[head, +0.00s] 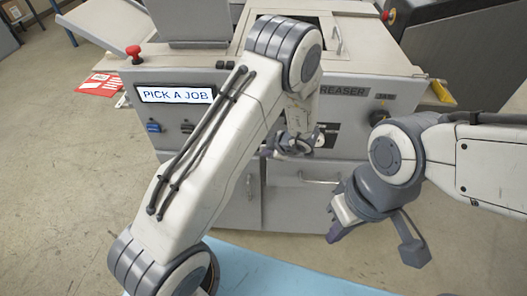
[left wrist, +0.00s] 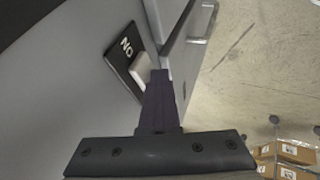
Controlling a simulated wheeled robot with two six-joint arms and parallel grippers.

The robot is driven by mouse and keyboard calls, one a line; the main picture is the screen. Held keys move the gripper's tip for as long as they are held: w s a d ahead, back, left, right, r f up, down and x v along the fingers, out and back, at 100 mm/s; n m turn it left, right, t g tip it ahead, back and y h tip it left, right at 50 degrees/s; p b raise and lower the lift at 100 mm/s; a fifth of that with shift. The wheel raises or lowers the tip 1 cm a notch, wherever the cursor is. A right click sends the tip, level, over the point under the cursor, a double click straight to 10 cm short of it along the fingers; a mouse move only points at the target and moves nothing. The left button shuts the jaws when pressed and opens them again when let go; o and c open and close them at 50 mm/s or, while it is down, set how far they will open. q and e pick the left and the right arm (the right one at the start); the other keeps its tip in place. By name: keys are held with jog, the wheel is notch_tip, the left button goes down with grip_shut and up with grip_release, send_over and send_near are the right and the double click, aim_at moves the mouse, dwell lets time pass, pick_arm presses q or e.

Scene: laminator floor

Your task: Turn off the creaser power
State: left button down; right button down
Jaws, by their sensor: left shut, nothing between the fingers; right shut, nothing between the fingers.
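The creaser (head: 345,92) is a grey machine with its name on the front, partly hidden by my left arm. Its display (head: 175,94) is lit and reads "PICK A JOB". In the left wrist view a pale switch rocker (left wrist: 143,68) sits on a black plate (left wrist: 122,62) marked "ON". My left gripper (head: 288,147) is shut and empty at the creaser's front. In the left wrist view its dark fingers (left wrist: 160,88) overlap the rocker's right edge; I cannot tell whether they touch it. My right gripper (head: 338,225) is shut and empty, in front of the lower doors.
A red mushroom button (head: 133,53) stands at the panel's left, with small blue controls (head: 153,127) below the display. A black knob (head: 378,117) is at the right. Door handles (head: 318,179) stick out below. Cardboard boxes (left wrist: 296,153) stand at right in the left wrist view.

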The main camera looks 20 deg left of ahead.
pick_arm(q)
jog(key=shift+w+d+r+p, duration=0.1)
jog(key=shift+w+d+p, duration=0.35)
jog(key=shift+d+p, duration=0.25)
pick_arm(e)
jog(key=shift+a+r, duration=0.15)
jog(key=shift+r, duration=0.5)
pick_arm(q)
jog(key=s+d+r, duration=0.6)
jog(key=s+r, duration=0.1)
jog(key=shift+d+r, duration=0.25)
jog(key=shift+r, duration=0.15)
pick_arm(e)
jog(key=shift+s+r, duration=0.1)
jog(key=shift+s, duration=0.5)
